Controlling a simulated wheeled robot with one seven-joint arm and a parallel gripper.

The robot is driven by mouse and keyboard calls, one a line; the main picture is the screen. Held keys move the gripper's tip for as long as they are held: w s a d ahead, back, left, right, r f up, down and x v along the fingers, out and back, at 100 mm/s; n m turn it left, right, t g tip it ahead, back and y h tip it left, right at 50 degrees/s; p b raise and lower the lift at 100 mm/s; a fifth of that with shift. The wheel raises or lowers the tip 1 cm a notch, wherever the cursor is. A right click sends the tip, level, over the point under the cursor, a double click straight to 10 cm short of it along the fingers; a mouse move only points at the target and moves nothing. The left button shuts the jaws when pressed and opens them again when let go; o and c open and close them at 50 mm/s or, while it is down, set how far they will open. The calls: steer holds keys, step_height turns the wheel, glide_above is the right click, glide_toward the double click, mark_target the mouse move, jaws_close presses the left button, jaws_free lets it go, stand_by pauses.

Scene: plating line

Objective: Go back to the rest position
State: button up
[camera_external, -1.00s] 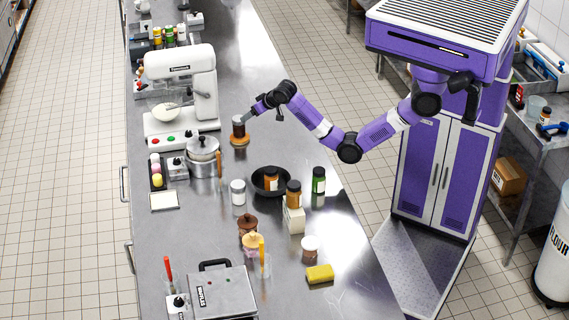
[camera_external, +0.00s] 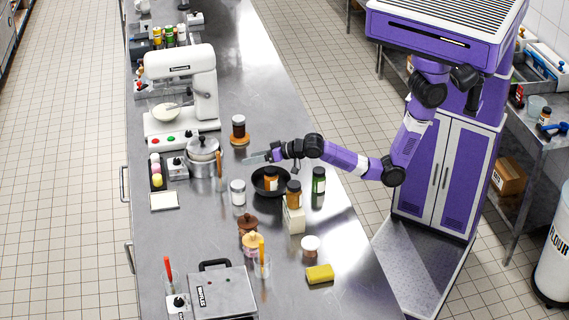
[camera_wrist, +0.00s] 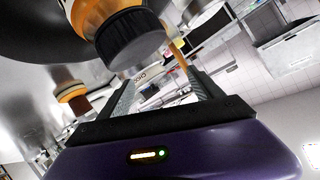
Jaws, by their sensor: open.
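My gripper (camera_external: 258,158) is open and empty, above the steel counter (camera_external: 262,110), just behind the black pan (camera_external: 258,185).
A lidded pot (camera_external: 203,160) and a white stand mixer (camera_external: 185,95) stand left of my gripper.

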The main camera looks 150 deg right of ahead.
steer(key=w+a+r+n+t+p, duration=0.25)
steer(key=w+a+r+t, duration=0.45)
steer(key=w+a+r, duration=0.6)
steer(key=w+a+f+n+t+y+b, duration=0.1)
steer(key=a+f+n+t+y, duration=0.15)
steer(key=a, duration=0.45)
steer(key=w+a+f+n+t+y+b, duration=0.1)
steer(key=w+a+n, duration=0.15)
steer(key=a, duration=0.55)
steer(key=a+f+n+t+y+b, duration=0.1)
steer(key=a+n+t+y, duration=0.15)
steer(key=a, duration=0.45)
steer(key=s+a+f+n+y+b, duration=0.25)
steer(key=s+a+f+n, duration=0.25)
steer(key=s+a+f, duration=0.7)
steer(key=s+a+f+n+g+y, duration=0.1)
steer(key=s+a+y, duration=0.1)
steer(key=s, duration=0.9)
steer(key=s+a+f+n+g+y+b, duration=0.1)
steer(key=s+a, duration=0.4)
steer(key=s, duration=0.6)
steer(key=shift+a+n+g+y, duration=0.2)
steer(key=shift+n+g+y, duration=0.4)
steer(key=shift+y, duration=0.05)
